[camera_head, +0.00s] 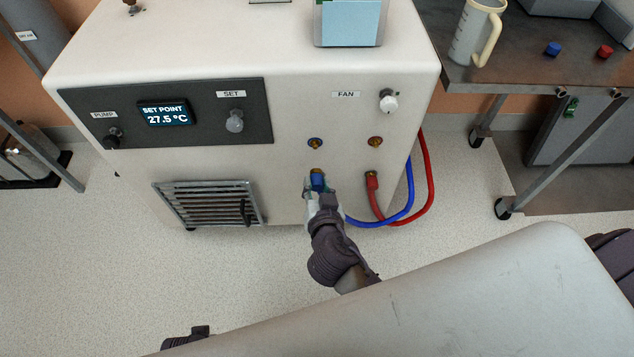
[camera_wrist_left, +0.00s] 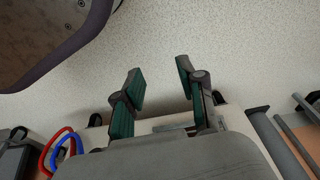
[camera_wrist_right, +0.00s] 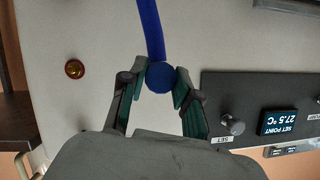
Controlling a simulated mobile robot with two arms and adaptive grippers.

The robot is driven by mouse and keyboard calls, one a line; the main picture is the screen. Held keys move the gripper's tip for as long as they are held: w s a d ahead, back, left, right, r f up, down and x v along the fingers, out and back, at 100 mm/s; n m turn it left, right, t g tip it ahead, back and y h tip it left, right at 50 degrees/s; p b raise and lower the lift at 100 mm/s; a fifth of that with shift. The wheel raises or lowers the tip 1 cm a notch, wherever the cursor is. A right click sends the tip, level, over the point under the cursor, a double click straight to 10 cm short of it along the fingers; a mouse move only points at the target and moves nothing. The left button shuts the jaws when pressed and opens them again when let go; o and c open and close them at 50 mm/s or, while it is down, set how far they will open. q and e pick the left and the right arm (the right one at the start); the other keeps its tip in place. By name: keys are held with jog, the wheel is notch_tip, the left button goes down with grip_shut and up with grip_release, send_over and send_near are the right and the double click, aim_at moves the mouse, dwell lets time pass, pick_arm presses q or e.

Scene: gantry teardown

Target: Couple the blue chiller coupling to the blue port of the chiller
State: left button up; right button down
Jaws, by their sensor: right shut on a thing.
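The white chiller (camera_head: 285,180) stands in front of me. Its blue port (camera_head: 315,143) and red port (camera_head: 375,141) are on the front face; the red port also shows in the right wrist view (camera_wrist_right: 74,68). My right gripper (camera_head: 318,191) is shut on the blue coupling (camera_head: 317,180), just below the blue port in the head view, with a visible gap. In the right wrist view the blue coupling (camera_wrist_right: 160,77) sits between the fingertips and hides the blue port. My left gripper (camera_wrist_left: 160,78) is open and empty, over the floor, away from the ports.
A red coupling (camera_head: 372,181) with a red hose (camera_head: 428,180) is right of my right gripper. The blue hose (camera_head: 400,212) loops beside it. A vent grille (camera_head: 208,205) is at left. A cart (camera_head: 525,85) at right holds a jug (camera_head: 470,35) and blue and red caps.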

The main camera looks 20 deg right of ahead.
aim_at(318, 170)
dwell(0.3)
jog(key=shift+w+d, duration=0.1)
jog(key=shift+w, duration=0.2)
jog(key=w, duration=0.1)
jog(key=w+d, duration=0.1)
jog(key=w, duration=0.1)
pick_arm(q)
jog(key=shift+f, duration=0.1)
pick_arm(e)
jog(key=shift+w+d, duration=0.15)
jog(key=shift+w, duration=0.75)
jog(key=shift+w+d, duration=0.15)
jog(key=shift+w, duration=0.3)
jog(key=shift+w+d, duration=0.15)
jog(key=shift+w, duration=0.3)
pick_arm(q)
jog(key=shift+r, duration=0.2)
pick_arm(e)
jog(key=shift+w+d, duration=0.15)
jog(key=shift+w, duration=0.35)
